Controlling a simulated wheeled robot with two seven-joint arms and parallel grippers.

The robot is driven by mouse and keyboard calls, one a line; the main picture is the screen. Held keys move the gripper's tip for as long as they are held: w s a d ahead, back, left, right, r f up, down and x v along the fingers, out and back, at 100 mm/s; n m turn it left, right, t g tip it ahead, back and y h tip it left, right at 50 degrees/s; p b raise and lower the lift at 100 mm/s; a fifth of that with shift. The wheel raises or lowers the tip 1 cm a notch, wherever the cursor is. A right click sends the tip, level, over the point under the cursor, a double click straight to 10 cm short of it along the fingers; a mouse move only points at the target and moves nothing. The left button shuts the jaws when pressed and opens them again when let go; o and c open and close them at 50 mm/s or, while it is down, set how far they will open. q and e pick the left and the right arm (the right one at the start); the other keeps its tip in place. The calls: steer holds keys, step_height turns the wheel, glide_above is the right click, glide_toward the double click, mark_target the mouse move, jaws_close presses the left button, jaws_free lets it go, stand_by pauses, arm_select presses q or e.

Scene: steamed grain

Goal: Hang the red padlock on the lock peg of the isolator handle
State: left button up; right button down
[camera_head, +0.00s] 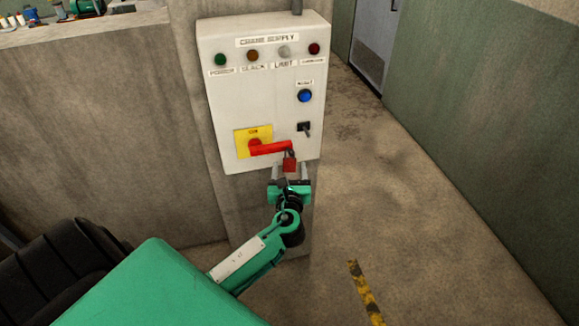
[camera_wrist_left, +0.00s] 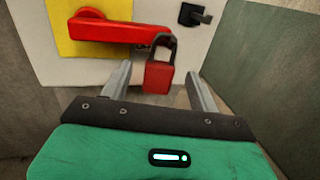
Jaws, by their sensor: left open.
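The red padlock (camera_head: 289,164) hangs at the right end of the red isolator handle (camera_head: 270,148) on the white panel. In the left wrist view the padlock (camera_wrist_left: 158,76) has its dark shackle up at the end of the handle (camera_wrist_left: 115,31); the peg itself is hidden behind the shackle. My left gripper (camera_head: 291,178) is just below the padlock. In the left wrist view its fingers (camera_wrist_left: 158,85) are open, one on each side of the padlock body, with gaps on both sides. My right gripper is in neither view.
The white panel (camera_head: 225,120) carries several lamps, a blue button (camera_head: 305,96) and a black switch (camera_head: 304,127) above the handle. A yellow plate (camera_head: 241,142) lies behind the handle. A concrete ledge (camera_head: 90,38) stands left. Open floor (camera_head: 400,200) lies right.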

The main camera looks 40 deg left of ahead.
arm_select(q)
steer(key=b+v, duration=0.3)
steer(key=v, duration=0.8)
steer(key=s+d+f+n+g+h, duration=0.1)
steer(key=s+f+n+g+h, duration=0.15)
steer(key=f, duration=1.05)
steer(key=s+d+f+n+g+h, duration=0.1)
steer(key=s+f+n+g+h, duration=0.15)
steer(key=f, duration=1.15)
steer(key=s+d+f+n+g+h, duration=0.15)
steer(key=f+n, duration=0.25)
steer(key=f, duration=0.9)
steer(key=s+f+n+g+h, duration=0.1)
steer(key=s+f+n+g, duration=0.1)
steer(key=s+f+n, duration=0.4)
steer(key=s+f+n+g+h, duration=0.1)
steer(key=s+f+n+g, duration=0.2)
steer(key=s, duration=1.4)
steer(key=s+f+n+g+h, duration=0.1)
steer(key=s+f+n+g, duration=0.1)
steer(key=s+f+n, duration=0.6)
steer(key=s+f, duration=0.3)
steer(key=f, duration=0.3)
steer(key=shift+s+d+n, duration=0.15)
steer(key=shift+d+n, duration=0.2)
steer(key=shift+n, duration=0.05)
steer(key=shift+g+h, duration=0.25)
